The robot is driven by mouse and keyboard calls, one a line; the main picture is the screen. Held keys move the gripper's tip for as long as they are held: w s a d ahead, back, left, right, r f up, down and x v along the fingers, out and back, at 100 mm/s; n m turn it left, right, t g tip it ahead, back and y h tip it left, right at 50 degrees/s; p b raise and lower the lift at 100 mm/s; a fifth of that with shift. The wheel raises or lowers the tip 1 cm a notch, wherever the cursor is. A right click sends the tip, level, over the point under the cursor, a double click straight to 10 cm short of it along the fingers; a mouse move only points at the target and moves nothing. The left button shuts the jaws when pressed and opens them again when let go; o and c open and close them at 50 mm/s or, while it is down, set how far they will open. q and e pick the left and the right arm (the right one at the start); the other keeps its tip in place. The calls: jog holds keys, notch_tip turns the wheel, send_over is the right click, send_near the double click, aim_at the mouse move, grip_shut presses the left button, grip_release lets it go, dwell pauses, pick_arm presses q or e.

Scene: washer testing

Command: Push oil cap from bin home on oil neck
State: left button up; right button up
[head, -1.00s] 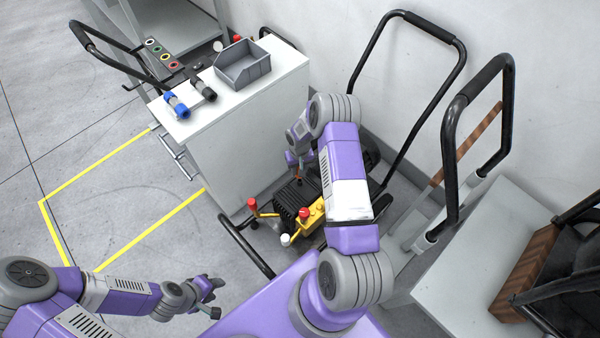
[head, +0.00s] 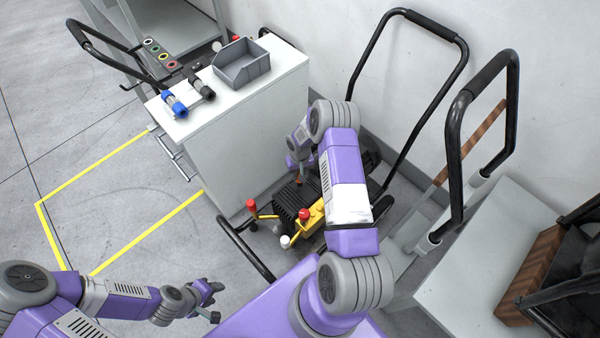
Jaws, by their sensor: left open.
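The grey bin (head: 241,64) stands on the white cabinet top. It looks empty from here, and I see no oil cap that I can make out. The pressure washer (head: 293,203), with a black finned engine and yellow and red parts, sits on the floor below the cabinet. My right gripper (head: 299,177) points down at the engine's far end; its fingers are small and partly hidden, and I cannot tell what is between them. The oil neck is not distinguishable there. My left gripper (head: 215,302) is open and empty over the floor at lower left, apart from the washer.
A blue-ended cylinder (head: 174,104) and a black-ended one (head: 202,88) lie beside the bin. A panel with coloured rings (head: 160,52) is behind them. Black cart handles (head: 408,90) rise at right. The yellow-lined floor at left is clear.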

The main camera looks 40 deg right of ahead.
jog(key=shift+w+a+r, duration=0.1)
jog(key=shift+a+r, duration=0.1)
jog(key=shift+r, duration=0.25)
jog(key=s+a+r+n, duration=0.2)
jog(key=a+r+n, duration=0.1)
jog(key=a+r, duration=1.5)
jog(key=d+f+m, duration=0.1)
jog(key=d+f, duration=0.5)
jog(key=w+d+f+m, duration=0.1)
jog(key=d+f, duration=0.5)
jog(key=f, duration=0.1)
jog(key=w+d+f, duration=0.1)
jog(key=d+f, duration=0.5)
jog(key=shift+d+f+m+b, duration=0.15)
jog(key=shift+f+m+b, duration=0.15)
jog(key=shift+f+m, duration=0.1)
jog(key=shift+d+f, duration=0.1)
jog(key=shift+f, duration=0.1)
jog(key=shift+f, duration=0.15)
